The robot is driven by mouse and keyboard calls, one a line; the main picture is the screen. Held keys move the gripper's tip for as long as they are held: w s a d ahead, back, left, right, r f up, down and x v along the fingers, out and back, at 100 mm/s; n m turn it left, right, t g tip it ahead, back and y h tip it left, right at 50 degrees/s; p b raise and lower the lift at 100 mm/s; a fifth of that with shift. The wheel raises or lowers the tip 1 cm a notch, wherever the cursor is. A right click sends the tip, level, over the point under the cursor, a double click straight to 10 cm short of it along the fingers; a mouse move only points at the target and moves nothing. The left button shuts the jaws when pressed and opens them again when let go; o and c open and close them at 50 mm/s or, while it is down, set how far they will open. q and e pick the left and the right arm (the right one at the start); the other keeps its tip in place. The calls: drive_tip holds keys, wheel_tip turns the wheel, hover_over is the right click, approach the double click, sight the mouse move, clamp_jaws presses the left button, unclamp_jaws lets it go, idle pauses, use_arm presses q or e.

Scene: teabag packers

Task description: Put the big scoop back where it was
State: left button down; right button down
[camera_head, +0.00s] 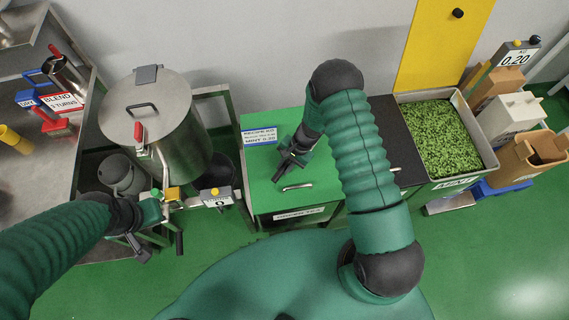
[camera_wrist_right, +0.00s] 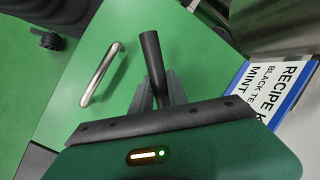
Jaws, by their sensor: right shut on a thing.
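My right gripper (camera_head: 285,170) is over the green-topped cabinet, pointing down and to the left. In the right wrist view its fingers (camera_wrist_right: 157,95) are closed around a dark round handle (camera_wrist_right: 151,58), which I take to be the big scoop's. The handle's end sticks out beyond the fingers; no scoop bowl shows in either view. My left gripper (camera_head: 140,235) is low at the left, in front of the steel drum; its finger opening is too small to make out.
The green cabinet top (camera_head: 262,200) carries a recipe card (camera_head: 260,136) and a metal pull handle (camera_head: 298,187). A bin of green mint (camera_head: 490,158) stands to the right, with cardboard boxes (camera_head: 535,148) beyond. A lidded steel drum (camera_head: 185,135) stands at the left.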

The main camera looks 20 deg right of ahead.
drive_tip(key=shift+d+f, duration=0.15)
drive_tip(key=shift+f, duration=0.05)
drive_tip(key=c, duration=1.3)
unclamp_jaws()
drive_tip(key=shift+w+f, duration=0.1)
drive_tip(key=shift+w, duration=0.05)
